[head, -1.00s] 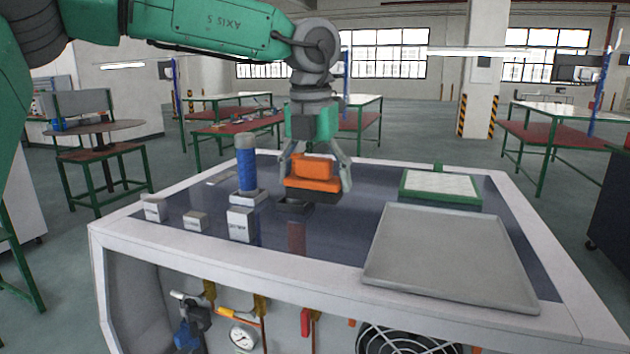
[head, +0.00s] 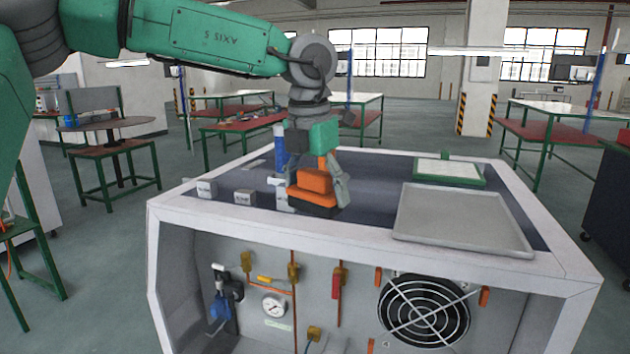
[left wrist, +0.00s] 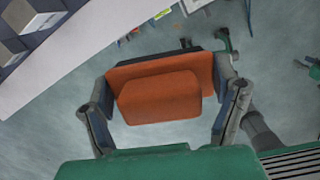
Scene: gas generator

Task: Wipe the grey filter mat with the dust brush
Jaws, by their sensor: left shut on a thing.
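My left gripper (head: 316,190) is shut on the dust brush (head: 314,183), a blocky orange thing with a dark underside. The brush is tilted and raised, in front of the left part of the cabinet top in the head view. In the left wrist view the brush (left wrist: 160,95) sits between both fingers, with floor behind it. A flat grey panel with a raised rim (head: 460,220) lies at the front right of the top. A pale mat in a green frame (head: 447,170) lies behind it. I cannot tell for sure which is the filter mat. My right gripper is not in view.
A blue cylinder (head: 281,148) stands behind the gripper, partly hidden. Small pale blocks (head: 207,189) stand at the top's left side. The white cabinet edge (head: 330,238) runs along the front, above a fan grille (head: 424,310) and a gauge (head: 274,304). The dark top between gripper and panel is clear.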

